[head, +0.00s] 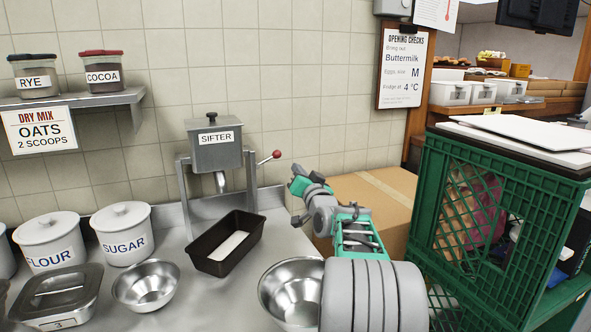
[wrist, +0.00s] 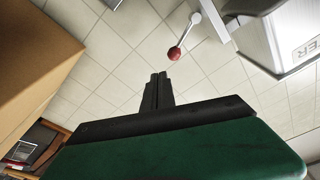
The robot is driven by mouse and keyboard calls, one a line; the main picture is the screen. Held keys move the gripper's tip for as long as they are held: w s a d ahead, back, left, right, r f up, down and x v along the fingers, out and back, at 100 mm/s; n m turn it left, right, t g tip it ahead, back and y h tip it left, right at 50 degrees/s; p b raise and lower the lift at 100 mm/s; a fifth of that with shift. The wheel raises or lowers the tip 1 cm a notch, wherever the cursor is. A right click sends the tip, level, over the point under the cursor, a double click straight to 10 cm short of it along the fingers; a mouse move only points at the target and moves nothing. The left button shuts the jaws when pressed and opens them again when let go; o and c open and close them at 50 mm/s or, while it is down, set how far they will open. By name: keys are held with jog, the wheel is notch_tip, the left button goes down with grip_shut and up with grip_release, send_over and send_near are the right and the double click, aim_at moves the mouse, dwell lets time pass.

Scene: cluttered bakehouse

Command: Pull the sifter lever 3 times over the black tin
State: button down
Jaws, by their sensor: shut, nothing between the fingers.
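The grey sifter (head: 216,150) stands on a metal frame at the back of the counter. Its lever (head: 268,159) sticks out to the right and tilts up, ending in a red knob. The black tin (head: 226,243) sits below the sifter spout, with a white patch inside. My gripper (head: 298,220) is to the right of the lever and lower, apart from it. In the wrist view my gripper (wrist: 158,76) has its fingers together and empty. The red knob (wrist: 174,53) shows just beyond the fingertips there, with a gap between. The sifter body (wrist: 268,40) shows at upper right.
A cardboard box (head: 370,200) stands behind my arm, and a green crate (head: 480,220) is at the right. Metal bowls (head: 146,287) (head: 290,285) flank the tin. Flour (head: 50,243) and sugar (head: 122,233) canisters stand at the left.

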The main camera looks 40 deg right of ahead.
jog(key=shift+r, duration=0.1)
dwell(0.4)
jog(key=w+a+r+n+y+p, duration=0.1)
jog(key=a+r+n+p, duration=0.2)
jog(key=r+n+p, duration=0.3)
jog(key=n, duration=0.3)
jog(key=shift+a+r+t+y+p, duration=0.25)
jog(key=shift+r+t+y+p, duration=0.05)
jog(key=r+p, duration=0.2)
jog(key=p, duration=0.1)
send_over(269, 159)
jog(key=s+d, duration=0.1)
jog(key=s, duration=0.1)
jog(key=f, duration=0.2)
jog(key=d+f+p, duration=0.1)
jog(key=f, duration=0.1)
jog(key=shift+f, duration=0.2)
jog(key=shift+a+f, duration=0.1)
